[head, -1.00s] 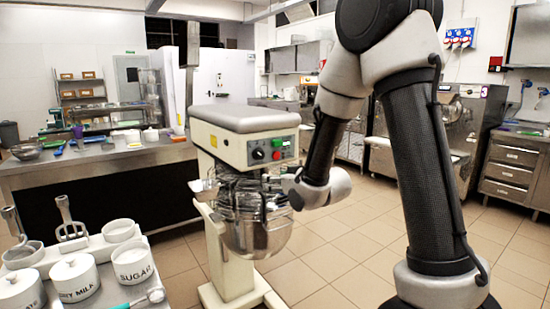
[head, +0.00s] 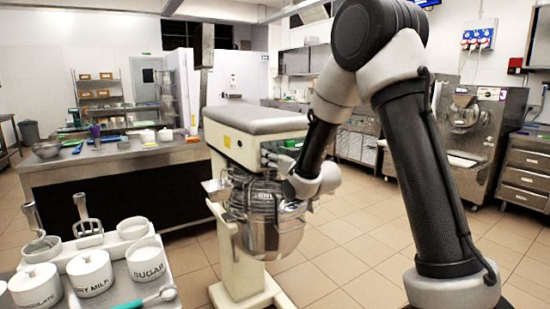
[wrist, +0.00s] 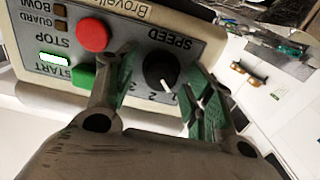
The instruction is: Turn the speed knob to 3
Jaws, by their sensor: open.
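The speed knob (wrist: 161,70) is round and black with a white pointer mark, on the mixer's control panel under the word SPEED, seen upside down in the wrist view. Its mark points down and slightly right, between 1 and 2 as far as I can tell. My gripper (wrist: 160,85) is open, with one green-padded finger on each side of the knob; I cannot tell whether either touches it. In the head view the mixer (head: 250,122) stands mid-picture, and my arm hides the knob and the fingers.
A red stop button (wrist: 94,34) and a green start button (wrist: 83,76) sit close to the left finger. The mixer's steel bowl (head: 270,235) hangs below the head. A counter with white tubs, including a sugar tub (head: 147,262), stands front left. Tiled floor at right is open.

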